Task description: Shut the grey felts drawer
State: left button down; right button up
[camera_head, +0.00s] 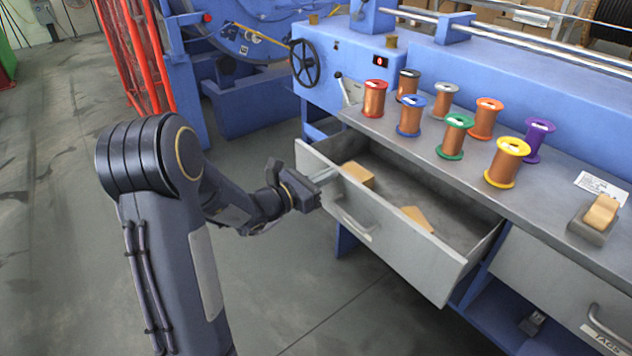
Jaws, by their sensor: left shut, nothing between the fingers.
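The grey drawer (405,262) stands open under the worktop, tilted across the middle of the head view. Two tan felt blocks (357,174) (417,217) lie inside it. Its bar handle (352,223) is on the left part of the front panel. My left gripper (326,176) is shut and empty at the left end of the drawer front, close to the panel's top edge. I cannot tell whether it touches the panel. My right gripper is not in view.
Several copper wire spools (410,115) stand on the grey worktop (475,168) above the drawer. A tan block on a grey base (594,220) sits at the right. A second, shut drawer (555,285) is to the right. The floor (290,290) before the open drawer is clear.

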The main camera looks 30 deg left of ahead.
pick_arm(q)
jog(key=b+x, duration=0.1)
jog(key=x, duration=1.2)
jog(key=shift+w+d, duration=0.15)
jog(key=shift+w, duration=0.05)
jog(key=shift+s, duration=0.1)
